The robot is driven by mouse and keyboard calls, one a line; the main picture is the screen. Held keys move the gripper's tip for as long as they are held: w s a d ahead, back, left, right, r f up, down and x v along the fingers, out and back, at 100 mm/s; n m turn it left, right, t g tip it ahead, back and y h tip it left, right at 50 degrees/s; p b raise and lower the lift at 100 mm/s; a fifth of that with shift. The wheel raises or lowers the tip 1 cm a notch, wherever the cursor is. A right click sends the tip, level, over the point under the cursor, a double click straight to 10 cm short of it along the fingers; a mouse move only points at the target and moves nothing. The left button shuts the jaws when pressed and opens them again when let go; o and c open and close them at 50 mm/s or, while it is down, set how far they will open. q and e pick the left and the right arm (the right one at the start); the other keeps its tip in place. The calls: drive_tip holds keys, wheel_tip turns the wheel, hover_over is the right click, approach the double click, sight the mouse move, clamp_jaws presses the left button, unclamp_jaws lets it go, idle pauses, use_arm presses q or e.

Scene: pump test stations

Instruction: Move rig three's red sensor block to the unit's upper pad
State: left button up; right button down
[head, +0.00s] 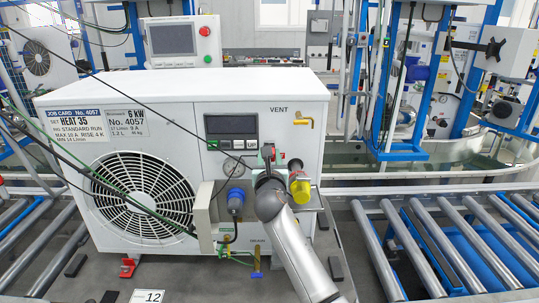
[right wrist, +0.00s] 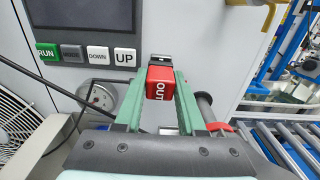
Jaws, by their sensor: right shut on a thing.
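The red sensor block (right wrist: 161,83), lettered OUT, is held between the green fingers of my right gripper (right wrist: 160,98), close to the white unit's front face. A small black piece (right wrist: 161,58) shows directly behind the block; I cannot tell whether it is the upper pad or whether they touch. The white unit (head: 290,98) carries a fan and a job card. My left gripper is not in view.
A round gauge (right wrist: 102,97) is left of the fingers. A blue-capped fitting (head: 236,196) and a red and yellow fitting (head: 300,188) flank my right arm. A yellow vent handle (head: 304,122) is above right. Roller conveyors (head: 430,240) run beside the unit.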

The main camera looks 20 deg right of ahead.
drive_tip(key=shift+w+d, duration=0.15)
drive_tip(key=shift+w, duration=0.3)
idle(0.5)
drive_tip(key=shift+c, duration=2.1)
unclamp_jaws()
drive_tip(key=shift+s, duration=0.15)
drive_tip(key=v, duration=1.2)
drive_tip(key=shift+s+r, duration=0.1)
drive_tip(key=shift+s, duration=0.05)
